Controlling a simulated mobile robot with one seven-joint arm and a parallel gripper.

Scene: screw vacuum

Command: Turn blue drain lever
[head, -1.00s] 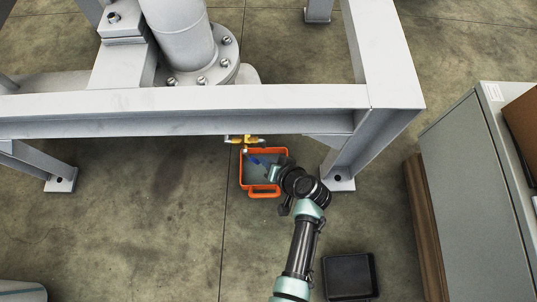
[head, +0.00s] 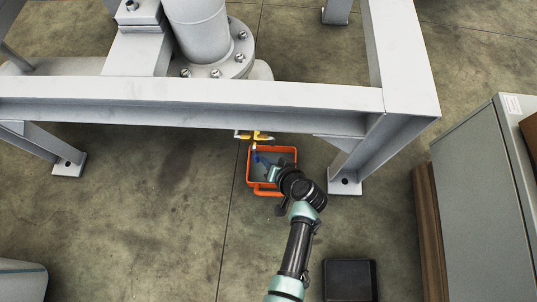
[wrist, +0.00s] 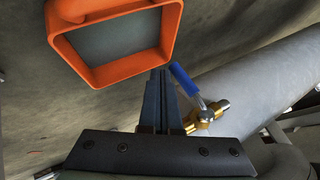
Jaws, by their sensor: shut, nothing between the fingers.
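The blue drain lever (wrist: 184,78) shows in the wrist view, sticking out from a brass valve (wrist: 207,117) on a metal stem. My gripper (wrist: 160,72) is shut and empty, with its dark fingers just left of the lever; I cannot tell whether they touch it. In the head view the lever (head: 261,160) is a small blue mark below the yellow brass valve (head: 254,135) under the grey frame beam. My gripper (head: 270,168) reaches in from the lower right, close to the lever and over the orange bin.
The orange bin (head: 293,156) stands on the floor below the valve. A grey steel frame (head: 200,105) runs across above it, with a leg at right. A black tray (head: 350,280) and a grey cabinet (head: 485,190) are to the right.

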